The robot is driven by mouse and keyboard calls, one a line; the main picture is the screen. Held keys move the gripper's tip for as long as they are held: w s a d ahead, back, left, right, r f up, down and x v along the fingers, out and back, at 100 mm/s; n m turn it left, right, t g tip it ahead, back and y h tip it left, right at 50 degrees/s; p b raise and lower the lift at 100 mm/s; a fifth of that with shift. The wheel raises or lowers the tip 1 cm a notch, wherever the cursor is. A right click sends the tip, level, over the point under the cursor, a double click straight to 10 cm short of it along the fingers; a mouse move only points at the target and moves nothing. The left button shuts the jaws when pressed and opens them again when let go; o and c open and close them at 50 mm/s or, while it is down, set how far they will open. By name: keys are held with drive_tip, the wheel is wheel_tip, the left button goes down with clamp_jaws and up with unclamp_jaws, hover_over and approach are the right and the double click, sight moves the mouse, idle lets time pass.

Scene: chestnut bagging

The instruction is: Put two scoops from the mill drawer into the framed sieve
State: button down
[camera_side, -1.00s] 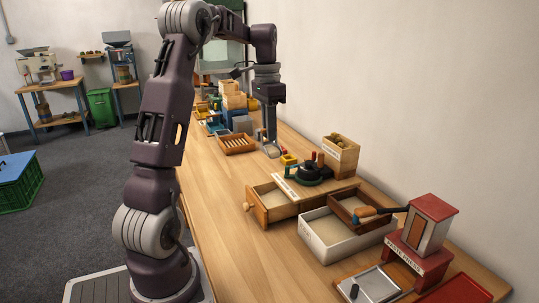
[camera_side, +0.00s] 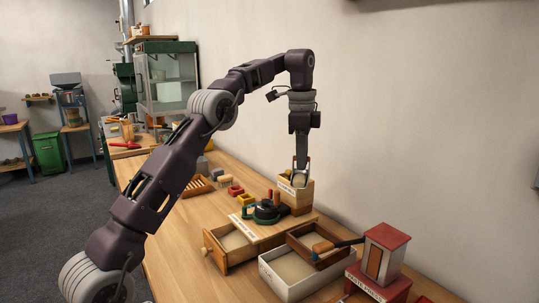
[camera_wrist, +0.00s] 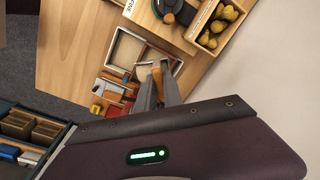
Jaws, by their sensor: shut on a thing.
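The mill drawer (camera_side: 225,261), a pale wooden drawer, is pulled out at the left of the mill base and holds pale meal. The brown-framed sieve (camera_side: 338,264) sits on the white bin (camera_side: 285,289). My gripper (camera_side: 301,168) is raised and shut on a small greyish thing that looks like the scoop (camera_side: 300,181); the fingers hide much of it. In the side view it overlaps the chestnut box; I cannot tell the exact distance. In the wrist view my gripper (camera_wrist: 160,84) points down, and the scoop's contents are not clear.
The dark mill (camera_side: 266,211) stands behind the drawer. The wooden chestnut box (camera_side: 297,203) is beside it near the wall.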

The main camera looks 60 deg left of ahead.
drive_tip(key=w+d+m, duration=0.2)
drive_tip(key=w+d, duration=0.1)
drive_tip(key=d, duration=0.2)
wheel_tip(320, 180, down, 12)
drive_tip(key=r, duration=0.1)
drive_tip(key=s+d+f+t+y, duration=0.2)
drive_tip(key=s+d+t+y, duration=0.1)
drive_tip(key=t, duration=0.4)
drive_tip(key=shift+s+d+m+t+y, duration=0.25)
drive_tip(key=shift+s+m+t+y, duration=0.25)
drive_tip(key=shift+s, duration=0.65)
